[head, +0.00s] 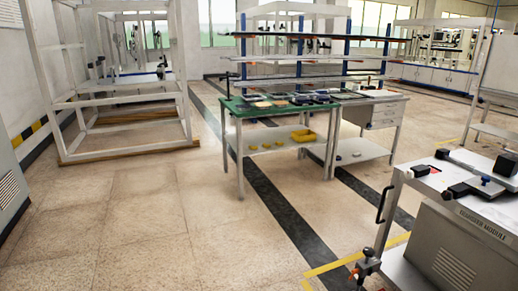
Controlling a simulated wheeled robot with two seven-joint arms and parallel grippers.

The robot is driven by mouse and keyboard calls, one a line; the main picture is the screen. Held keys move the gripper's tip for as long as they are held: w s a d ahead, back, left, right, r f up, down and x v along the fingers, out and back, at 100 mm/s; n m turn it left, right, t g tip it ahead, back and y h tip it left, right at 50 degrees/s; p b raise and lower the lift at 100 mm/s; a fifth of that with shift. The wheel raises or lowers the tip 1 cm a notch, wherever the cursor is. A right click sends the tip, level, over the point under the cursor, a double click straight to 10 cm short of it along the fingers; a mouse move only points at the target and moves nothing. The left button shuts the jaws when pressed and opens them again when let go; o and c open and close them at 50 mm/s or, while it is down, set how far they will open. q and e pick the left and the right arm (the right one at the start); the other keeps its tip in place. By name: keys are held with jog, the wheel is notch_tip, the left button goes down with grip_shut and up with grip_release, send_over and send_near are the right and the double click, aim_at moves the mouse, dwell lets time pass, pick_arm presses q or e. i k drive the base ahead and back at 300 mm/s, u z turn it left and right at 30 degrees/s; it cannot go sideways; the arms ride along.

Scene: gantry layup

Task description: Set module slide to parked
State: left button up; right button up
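A grey-white module cart (455,255) stands at the lower right, cut off by the right edge. Its front panel carries a label ending in "MODULE" (482,222). On its top sits a dark block on a pale rail, which may be the slide (464,189); I cannot tell its position setting. A blue knob-like piece (486,180) is on the top beside it. A black handle (384,204) is on the cart's left side. A fitting with orange-red parts (366,267) sticks out low at its left. Neither of my grippers is in view.
A green-topped workbench (240,108) with tools and a yellow bin (304,136) stands mid-room. A white frame (120,100) stands at the left. A grey cabinet (10,165) is at the left edge. Open tiled floor (150,225) lies in front, with dark stripes and yellow lines.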

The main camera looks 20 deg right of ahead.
aim_at(500, 168)
jog(key=z, duration=1)
jog(key=i, duration=1.25)
jog(key=z, duration=1.3)
